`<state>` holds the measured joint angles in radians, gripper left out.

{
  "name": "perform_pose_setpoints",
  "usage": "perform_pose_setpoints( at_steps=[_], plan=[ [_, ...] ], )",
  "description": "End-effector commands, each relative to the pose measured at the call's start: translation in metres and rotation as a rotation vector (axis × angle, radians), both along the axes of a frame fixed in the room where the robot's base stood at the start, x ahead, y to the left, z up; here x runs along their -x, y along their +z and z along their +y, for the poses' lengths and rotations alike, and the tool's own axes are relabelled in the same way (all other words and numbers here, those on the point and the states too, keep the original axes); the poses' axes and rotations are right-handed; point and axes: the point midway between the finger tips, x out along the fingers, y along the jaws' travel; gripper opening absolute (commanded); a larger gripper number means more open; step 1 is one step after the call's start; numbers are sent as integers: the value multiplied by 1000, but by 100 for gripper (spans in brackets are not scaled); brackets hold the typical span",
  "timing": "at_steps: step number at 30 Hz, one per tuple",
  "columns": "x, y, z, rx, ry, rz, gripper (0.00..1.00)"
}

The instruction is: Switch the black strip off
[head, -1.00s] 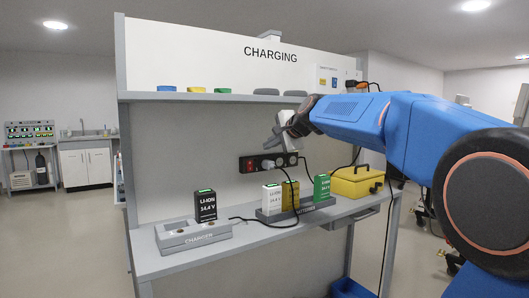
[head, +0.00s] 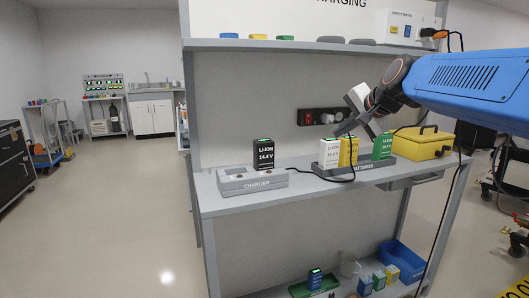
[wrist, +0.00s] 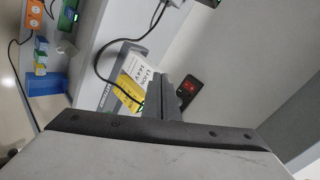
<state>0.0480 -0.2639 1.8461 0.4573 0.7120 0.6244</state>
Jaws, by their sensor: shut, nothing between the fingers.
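The black strip (head: 323,116) is fixed to the back panel above the bench. Its red switch (head: 308,118) is at its left end, and a plug sits in its middle. The strip's right part is hidden behind my gripper (head: 374,130). In the wrist view the strip (wrist: 190,94) shows just beyond the fingers, with its red switch (wrist: 188,87) in sight. My gripper (wrist: 165,96) is shut and empty there. The frames do not clearly show whether it touches the strip.
A charger (head: 252,182) with a black battery (head: 264,154) stands on the left. White (head: 329,153), yellow (head: 348,151) and green batteries (head: 382,147) stand in a rack, under my gripper. A yellow case (head: 422,142) is at the right. A shelf (head: 290,45) runs above.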

Motion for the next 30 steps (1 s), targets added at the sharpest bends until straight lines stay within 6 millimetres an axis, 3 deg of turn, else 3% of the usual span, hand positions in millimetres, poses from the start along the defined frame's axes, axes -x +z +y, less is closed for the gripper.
perform_pose_setpoints(
  at_steps=[1, 3, 18, 24, 30],
  plan=[
    [25, -16, 0, 54, 32, 16, 0],
    [57, -39, -1, 132, 81, 40, 0],
    [276, -219, -27, 637, 481, 236, 0],
    [334, -274, -40, 765, 610, 298, 0],
    [354, -293, -45, 808, 657, 320, 0]
  ],
)
